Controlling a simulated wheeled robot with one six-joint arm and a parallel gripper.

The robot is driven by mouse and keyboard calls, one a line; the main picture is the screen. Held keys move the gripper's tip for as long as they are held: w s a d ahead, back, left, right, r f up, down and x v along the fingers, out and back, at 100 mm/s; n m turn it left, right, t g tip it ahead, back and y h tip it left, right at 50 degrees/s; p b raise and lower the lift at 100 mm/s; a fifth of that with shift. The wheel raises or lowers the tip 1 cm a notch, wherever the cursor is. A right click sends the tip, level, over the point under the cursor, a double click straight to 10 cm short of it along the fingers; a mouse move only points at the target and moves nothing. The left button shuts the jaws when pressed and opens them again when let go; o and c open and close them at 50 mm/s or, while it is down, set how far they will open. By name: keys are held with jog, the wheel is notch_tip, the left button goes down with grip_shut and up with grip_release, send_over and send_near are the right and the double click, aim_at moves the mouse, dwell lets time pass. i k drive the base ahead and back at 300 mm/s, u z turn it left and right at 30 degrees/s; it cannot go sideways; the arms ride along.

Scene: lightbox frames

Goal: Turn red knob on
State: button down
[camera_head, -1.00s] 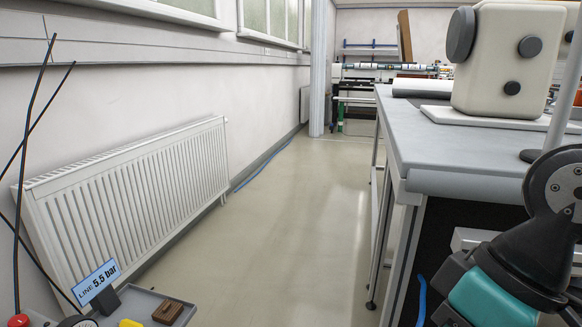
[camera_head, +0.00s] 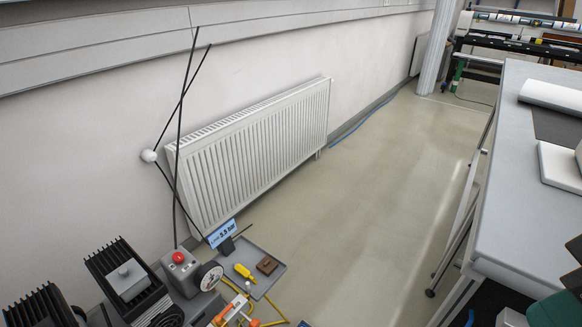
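A round red knob (camera_head: 178,257) sits on a grey box (camera_head: 182,268) at the lower left. A dial gauge (camera_head: 208,276) is beside it on the right. A small blue sign (camera_head: 223,234) stands behind the gauge; its text is too small to read surely now. My gripper is not in view. Only a teal and dark part of my arm shows at the lower right edge, far from the knob.
A grey tray (camera_head: 248,262) holds a yellow tool (camera_head: 244,272) and a brown block (camera_head: 267,265). Black finned units (camera_head: 118,268) stand left of the knob. Thin black rods rise behind it. A radiator (camera_head: 255,150) lines the wall. A workbench (camera_head: 520,200) stands right; floor between is clear.

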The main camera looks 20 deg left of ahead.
aim_at(178, 257)
jog(key=u, duration=2.2)
jog(key=k, duration=0.55)
jog(key=z, duration=0.55)
jog(key=i, duration=1.1)
jog(key=u, duration=0.75)
